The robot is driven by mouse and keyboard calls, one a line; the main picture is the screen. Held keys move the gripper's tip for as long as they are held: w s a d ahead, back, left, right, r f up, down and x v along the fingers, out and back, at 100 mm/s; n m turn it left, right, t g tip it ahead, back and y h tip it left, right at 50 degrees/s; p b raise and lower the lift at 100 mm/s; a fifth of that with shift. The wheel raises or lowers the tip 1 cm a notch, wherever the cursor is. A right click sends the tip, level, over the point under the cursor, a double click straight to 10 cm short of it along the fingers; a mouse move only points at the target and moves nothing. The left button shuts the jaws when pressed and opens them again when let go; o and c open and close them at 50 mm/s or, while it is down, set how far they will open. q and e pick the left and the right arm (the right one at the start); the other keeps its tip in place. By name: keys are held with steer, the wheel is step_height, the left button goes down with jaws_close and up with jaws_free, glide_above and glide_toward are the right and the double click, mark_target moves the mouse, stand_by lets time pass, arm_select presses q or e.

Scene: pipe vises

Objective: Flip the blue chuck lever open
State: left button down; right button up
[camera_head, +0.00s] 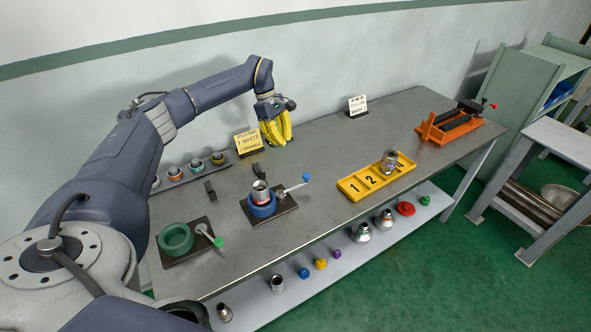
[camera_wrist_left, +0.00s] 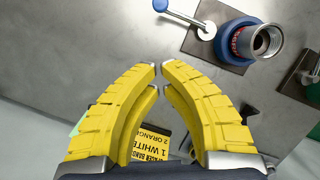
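The blue chuck (camera_head: 262,207) sits on a dark plate on the table, with a metal pipe fitting (camera_head: 260,190) standing in it. Its lever (camera_head: 294,187) is a thin metal bar with a blue knob (camera_head: 306,177), reaching out to the right and back. In the left wrist view the chuck (camera_wrist_left: 226,42) is at upper right and the lever (camera_wrist_left: 183,14) runs to the top edge. My left gripper (camera_head: 279,141) has yellow fingers and hangs behind the chuck, apart from the lever. Its fingertips (camera_wrist_left: 160,68) nearly meet, with nothing between them. My right gripper is not in view.
A green chuck (camera_head: 176,239) with a green-knobbed lever stands front left. A yellow sign (camera_head: 249,142) stands close beside my left gripper. A yellow numbered tray (camera_head: 351,188) and an orange vise (camera_head: 447,128) are to the right. Bare table lies between the lever and the tray.

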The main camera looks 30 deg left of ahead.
arm_select(q)
steer(key=shift+s+a+r, duration=0.2)
steer(key=shift+s+a, duration=0.05)
steer(key=shift+a, duration=0.15)
steer(key=x, duration=1)
steer(key=shift+f, duration=0.2)
steer(key=shift+d, duration=1)
steer(key=shift+d+f, duration=0.15)
steer(key=shift+d, duration=0.7)
steer(key=shift+s, duration=0.1)
